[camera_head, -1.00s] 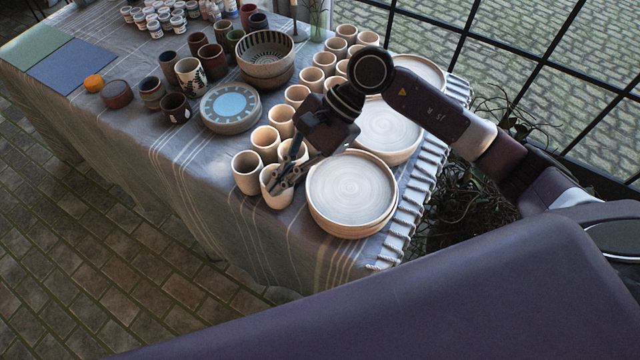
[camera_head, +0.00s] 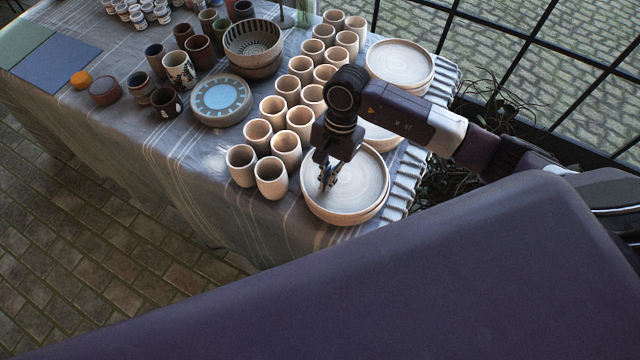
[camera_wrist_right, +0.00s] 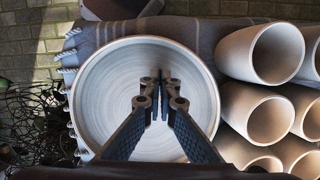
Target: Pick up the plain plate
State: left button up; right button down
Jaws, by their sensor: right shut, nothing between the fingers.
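The nearest plain plate (camera_head: 352,196) is pale with a raised beige rim and lies at the table's front right corner, on what looks like a stack. My right gripper (camera_head: 327,187) points down over the left part of this plate, shut and empty. In the right wrist view the same plate (camera_wrist_right: 105,85) fills the left and middle, with the shut fingertips (camera_wrist_right: 160,80) over its inside. I cannot tell whether the tips touch it. A second plain plate (camera_head: 378,137) is partly hidden behind my right arm, and a third (camera_head: 400,62) lies farther back. My left gripper is not in view.
Rows of plain cups (camera_head: 271,177) stand close left of the plates; cups (camera_wrist_right: 262,112) also crowd the right of the wrist view. A blue painted plate (camera_head: 221,100) and a patterned bowl (camera_head: 253,42) stand farther left. The front tablecloth (camera_head: 190,160) is largely clear.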

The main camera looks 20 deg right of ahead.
aim_at(318, 201)
jog(key=shift+s+a+r+p, duration=0.1)
jog(key=shift+s+a+p, duration=0.2)
jog(key=shift+s+a, duration=0.25)
jog(key=shift+s+a+r+p, duration=0.1)
jog(key=shift+s+a+p, duration=0.2)
jog(key=shift+a, duration=0.4)
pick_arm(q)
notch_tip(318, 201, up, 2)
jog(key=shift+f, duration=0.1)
pick_arm(e)
jog(key=shift+f, duration=0.1)
jog(key=s+a+b, duration=0.1)
jog(key=a, duration=0.1)
jog(key=s+a+b, duration=0.2)
jog(key=shift+s+f, duration=0.15)
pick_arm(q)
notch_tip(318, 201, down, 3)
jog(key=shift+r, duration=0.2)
pick_arm(e)
jog(key=shift+s+a, duration=0.15)
jog(key=shift+s, duration=0.05)
